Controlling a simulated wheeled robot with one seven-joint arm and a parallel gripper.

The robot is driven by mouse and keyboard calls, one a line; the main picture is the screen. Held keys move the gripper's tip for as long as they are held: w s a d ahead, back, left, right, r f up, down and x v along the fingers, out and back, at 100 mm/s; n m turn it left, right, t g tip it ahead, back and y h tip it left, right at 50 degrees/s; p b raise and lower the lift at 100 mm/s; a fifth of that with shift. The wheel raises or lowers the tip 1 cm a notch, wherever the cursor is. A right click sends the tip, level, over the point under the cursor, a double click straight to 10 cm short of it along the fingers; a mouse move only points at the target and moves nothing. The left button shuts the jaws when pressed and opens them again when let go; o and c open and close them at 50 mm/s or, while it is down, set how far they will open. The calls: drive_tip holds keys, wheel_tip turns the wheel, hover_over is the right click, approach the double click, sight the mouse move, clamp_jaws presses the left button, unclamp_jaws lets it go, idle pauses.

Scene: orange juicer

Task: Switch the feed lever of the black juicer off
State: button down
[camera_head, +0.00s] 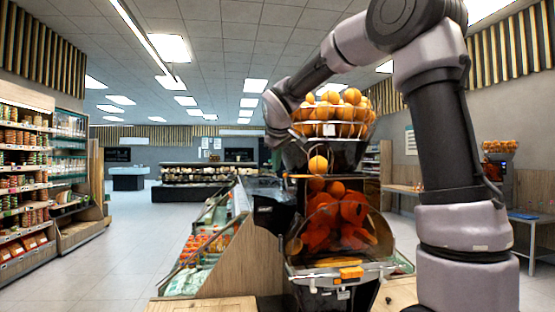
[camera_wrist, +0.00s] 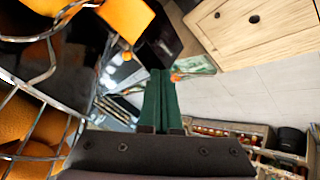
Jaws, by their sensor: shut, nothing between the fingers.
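The black juicer (camera_head: 296,238) stands in the middle of the head view, with a wire basket of oranges (camera_head: 345,112) on top and a clear front cover with oranges behind it. My arm reaches over to the left side of the basket; the fingers are not clear there. In the wrist view, my gripper (camera_wrist: 161,75) is shut, its green fingers together and empty. The wire basket (camera_wrist: 36,85) and oranges are close on the left of the fingers. A small orange-red spot lies just right of the fingertips; I cannot tell whether it is the feed lever.
A wooden produce stand (camera_head: 245,255) with a slanted display adjoins the juicer on the left. Stocked shelves (camera_head: 25,180) line the far left. Open floor (camera_head: 125,245) lies between. A second juicer (camera_head: 500,165) stands on a table at the right.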

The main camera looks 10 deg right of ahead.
drive_tip(key=w+d+f, duration=0.3)
drive_tip(key=w, duration=0.3)
drive_tip(key=shift+w+f, duration=0.15)
drive_tip(key=shift+w, duration=0.05)
drive_tip(key=shift+d, duration=0.1)
drive_tip(key=w+r, duration=0.2)
drive_tip(key=w, duration=0.1)
idle(0.5)
drive_tip(key=shift+r, duration=0.75)
